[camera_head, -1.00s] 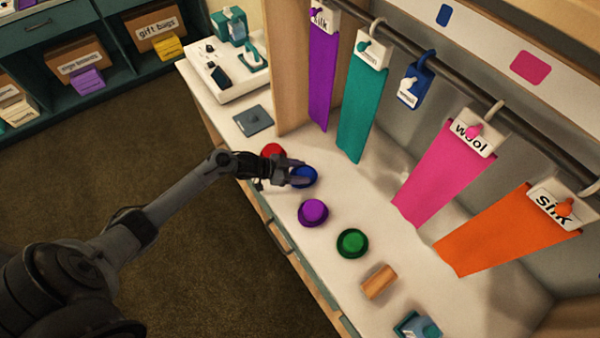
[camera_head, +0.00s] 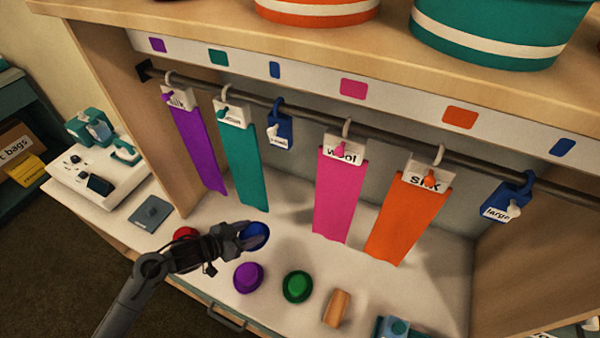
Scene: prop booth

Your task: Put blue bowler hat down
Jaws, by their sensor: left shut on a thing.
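My right gripper is out of view.
A red hat (camera_head: 186,233), a purple hat (camera_head: 248,277), a green hat (camera_head: 297,286) and a wooden block (camera_head: 337,308) stand on the white counter (camera_head: 310,255). Ribbons hang from a rail (camera_head: 390,146) behind. A grey pad (camera_head: 150,212) lies left.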

